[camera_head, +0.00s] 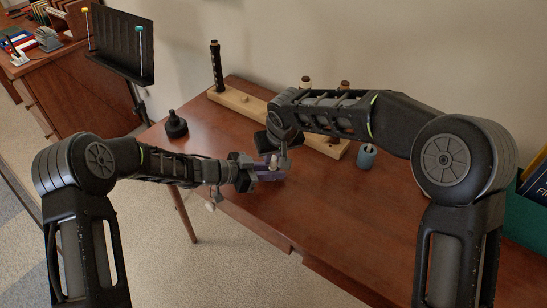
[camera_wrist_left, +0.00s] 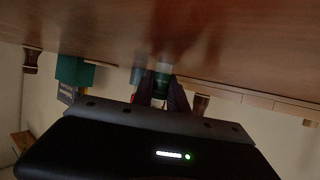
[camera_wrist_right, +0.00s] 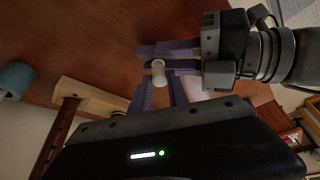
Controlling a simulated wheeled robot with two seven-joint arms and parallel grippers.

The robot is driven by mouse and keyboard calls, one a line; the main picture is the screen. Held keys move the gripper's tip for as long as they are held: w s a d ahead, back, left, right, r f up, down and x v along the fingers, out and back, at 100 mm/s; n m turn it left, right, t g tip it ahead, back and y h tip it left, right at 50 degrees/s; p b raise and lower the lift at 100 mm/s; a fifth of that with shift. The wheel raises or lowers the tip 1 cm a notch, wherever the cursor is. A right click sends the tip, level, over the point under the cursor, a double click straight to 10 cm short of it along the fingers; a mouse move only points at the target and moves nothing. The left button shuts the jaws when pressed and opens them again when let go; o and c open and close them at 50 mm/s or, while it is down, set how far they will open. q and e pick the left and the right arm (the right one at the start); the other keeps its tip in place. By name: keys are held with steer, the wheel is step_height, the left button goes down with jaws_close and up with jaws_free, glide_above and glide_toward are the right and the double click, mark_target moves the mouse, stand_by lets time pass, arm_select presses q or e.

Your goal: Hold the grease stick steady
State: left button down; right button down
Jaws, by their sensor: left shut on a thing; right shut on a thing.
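The grease stick shows in the left wrist view as a short green tube with a pale end (camera_wrist_left: 162,82), between my left gripper's dark purple fingers (camera_wrist_left: 161,98). In the right wrist view a white cylindrical part of it (camera_wrist_right: 158,72) sits between my right gripper's purple fingers (camera_wrist_right: 158,88). In the head view the grippers meet above the desk's front left part, my left gripper (camera_head: 264,172) coming from the left and my right gripper (camera_head: 278,155) from above. Both are shut on the stick. Only its pale part (camera_head: 273,163) shows there; the fingers hide much of it.
The brown desk (camera_head: 340,215) is clear at front and right. A wooden rack (camera_head: 238,103) with upright dark-handled tools stands behind, partly covered by my right arm. A teal bin (camera_head: 518,218) is far right.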

mark_target(274, 159)
steer(key=shift+r, duration=0.7)
steer(key=shift+r, duration=0.3)
steer(key=shift+r, duration=2.4)
arm_select(q)
steer(key=c, duration=1.2)
jaws_free()
steer(key=shift+c, duration=0.2)
steer(key=v, duration=1.2)
steer(key=shift+r, duration=0.1)
